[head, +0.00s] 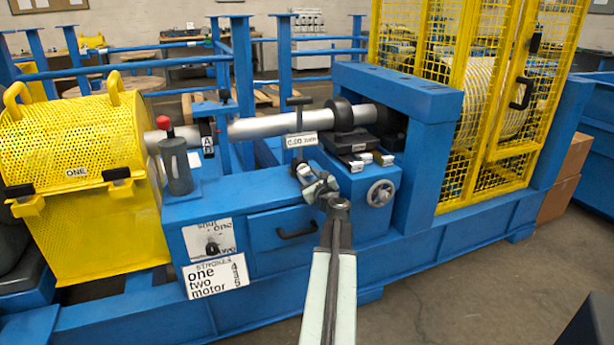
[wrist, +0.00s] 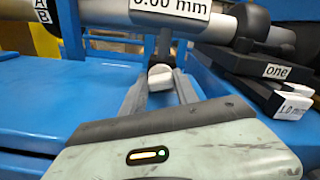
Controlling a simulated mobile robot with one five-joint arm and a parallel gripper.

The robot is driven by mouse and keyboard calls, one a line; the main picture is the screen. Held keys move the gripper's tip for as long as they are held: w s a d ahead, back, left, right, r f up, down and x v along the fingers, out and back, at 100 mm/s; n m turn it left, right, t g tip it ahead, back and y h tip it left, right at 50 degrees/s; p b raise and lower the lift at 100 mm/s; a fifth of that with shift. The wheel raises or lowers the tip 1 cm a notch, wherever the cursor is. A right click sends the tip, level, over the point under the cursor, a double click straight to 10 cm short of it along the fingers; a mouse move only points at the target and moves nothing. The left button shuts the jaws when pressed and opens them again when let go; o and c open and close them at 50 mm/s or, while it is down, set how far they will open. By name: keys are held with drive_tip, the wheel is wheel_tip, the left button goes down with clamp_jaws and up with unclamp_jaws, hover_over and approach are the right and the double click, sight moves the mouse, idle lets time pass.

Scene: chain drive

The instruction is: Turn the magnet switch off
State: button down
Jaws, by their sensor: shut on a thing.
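A gauge (head: 301,140) reading 0.00 mm sits on a dark upright post by the silver shaft; its display also shows in the wrist view (wrist: 170,8). Below it, a small pale knob (wrist: 161,77) stands at the foot of the post and appears to be the magnet switch. My gripper (head: 318,186) reaches in from the front, just below the gauge. In the wrist view my gripper (wrist: 160,84) has its two fingers on either side of the pale knob, shut on it. The fingers partly hide the knob, and its on or off marking cannot be read.
The silver shaft (head: 265,125) runs above the blue bed. Dark shim plates (wrist: 245,65), labelled one, lie close to my gripper's right. A handwheel (head: 380,193) is to the right, a drawer handle (head: 297,233) below left. Yellow guards (head: 80,140) stand at left and right.

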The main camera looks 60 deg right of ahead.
drive_tip(key=shift+a+n, duration=0.1)
drive_tip(key=shift+n, duration=0.2)
drive_tip(key=c, duration=0.9)
unclamp_jaws()
drive_tip(key=v, duration=0.7)
drive_tip(key=shift+s+a, duration=0.2)
drive_tip(key=shift+s, duration=0.1)
drive_tip(key=shift+c, duration=0.5)
